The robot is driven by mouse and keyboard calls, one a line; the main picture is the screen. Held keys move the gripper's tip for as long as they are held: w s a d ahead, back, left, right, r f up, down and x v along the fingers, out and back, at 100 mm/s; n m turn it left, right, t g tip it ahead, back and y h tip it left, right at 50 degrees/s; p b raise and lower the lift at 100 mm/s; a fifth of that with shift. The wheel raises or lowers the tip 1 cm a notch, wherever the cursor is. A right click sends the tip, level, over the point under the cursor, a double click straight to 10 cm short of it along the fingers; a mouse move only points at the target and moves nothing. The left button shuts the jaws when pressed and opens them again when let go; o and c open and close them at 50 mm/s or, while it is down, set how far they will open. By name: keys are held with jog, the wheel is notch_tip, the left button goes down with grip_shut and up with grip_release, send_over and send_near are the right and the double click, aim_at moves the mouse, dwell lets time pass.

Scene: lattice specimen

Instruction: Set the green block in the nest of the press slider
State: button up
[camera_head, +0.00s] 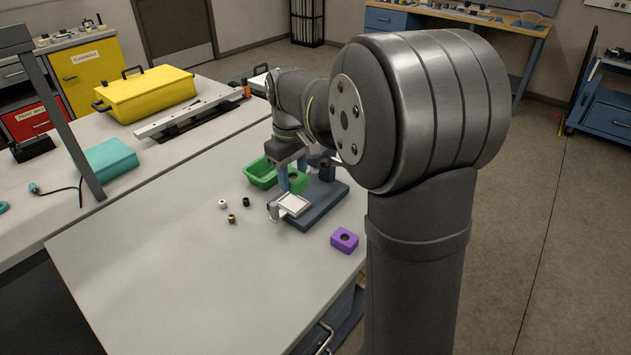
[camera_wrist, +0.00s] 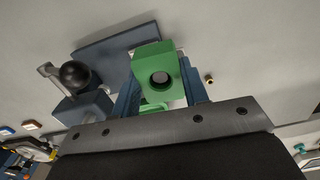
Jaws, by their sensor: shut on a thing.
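The green block (camera_wrist: 153,52), with a round hole in one face, is held between the blue fingers of my gripper (camera_wrist: 158,75) in the wrist view. In the head view, the block (camera_head: 298,182) shows beside a finger of my gripper (camera_head: 288,178), above the far part of the press. The press has a dark blue base (camera_head: 322,206). Its slider, with a pale nest plate (camera_head: 292,205), is at the near left end of the base. The block is apart from the nest, which looks empty. The far part of the press is partly hidden by my arm.
A green bin (camera_head: 259,174) stands behind the press. White (camera_head: 223,204), black (camera_head: 246,202) and brass (camera_head: 232,218) bushings lie to the left. A purple block (camera_head: 344,240) with a hole lies near the table's right edge. The front of the table (camera_head: 190,275) is clear.

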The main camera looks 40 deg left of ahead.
jog(key=shift+n, duration=0.3)
jog(key=w+a+f, duration=0.4)
jog(key=a+f, duration=0.1)
jog(key=shift+w+f, duration=0.15)
jog(key=shift+f, duration=2.55)
jog(key=o, duration=0.4)
jog(key=c, duration=0.3)
jog(key=shift+f, duration=0.1)
jog(key=shift+c, duration=0.2)
